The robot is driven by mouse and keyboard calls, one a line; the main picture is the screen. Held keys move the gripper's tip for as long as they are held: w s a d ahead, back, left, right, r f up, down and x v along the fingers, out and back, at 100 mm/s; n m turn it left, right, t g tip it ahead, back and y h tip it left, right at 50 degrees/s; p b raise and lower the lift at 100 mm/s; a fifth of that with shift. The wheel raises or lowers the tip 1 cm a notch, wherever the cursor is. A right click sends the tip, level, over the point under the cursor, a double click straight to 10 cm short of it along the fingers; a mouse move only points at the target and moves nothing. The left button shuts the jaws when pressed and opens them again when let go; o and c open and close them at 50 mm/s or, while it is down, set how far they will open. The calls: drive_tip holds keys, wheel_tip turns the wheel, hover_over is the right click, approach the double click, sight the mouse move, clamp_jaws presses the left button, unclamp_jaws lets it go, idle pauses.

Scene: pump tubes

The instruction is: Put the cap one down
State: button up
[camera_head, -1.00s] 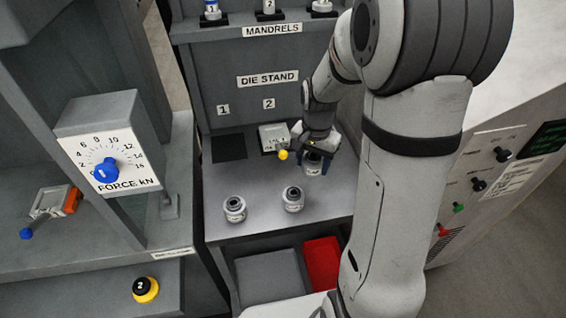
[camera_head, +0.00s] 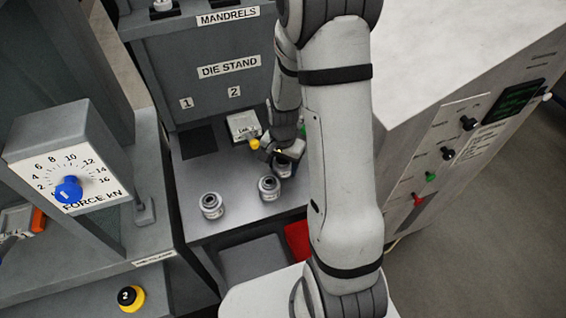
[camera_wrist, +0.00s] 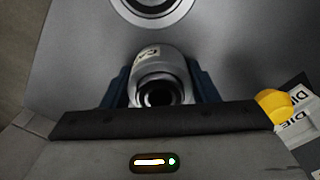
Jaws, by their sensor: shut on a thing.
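My gripper (camera_head: 287,160) is at the right side of the grey bench. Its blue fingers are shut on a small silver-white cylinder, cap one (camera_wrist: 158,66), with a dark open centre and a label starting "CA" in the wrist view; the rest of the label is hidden. In the head view the cap (camera_head: 284,170) shows below the fingers, low over the bench top (camera_head: 235,165). I cannot tell whether its base touches the bench.
Two similar cylinders (camera_head: 212,206) (camera_head: 268,188) stand on the bench to the left; one also shows at the wrist view's top (camera_wrist: 150,8). A block with a yellow knob (camera_head: 243,126) is close left of my gripper. A red bin (camera_head: 297,240) is below the bench edge.

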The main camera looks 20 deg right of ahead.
drive_tip(key=shift+f, duration=0.2)
drive_tip(key=o, duration=1.2)
drive_tip(key=shift+r, duration=0.1)
drive_tip(key=shift+c, duration=0.2)
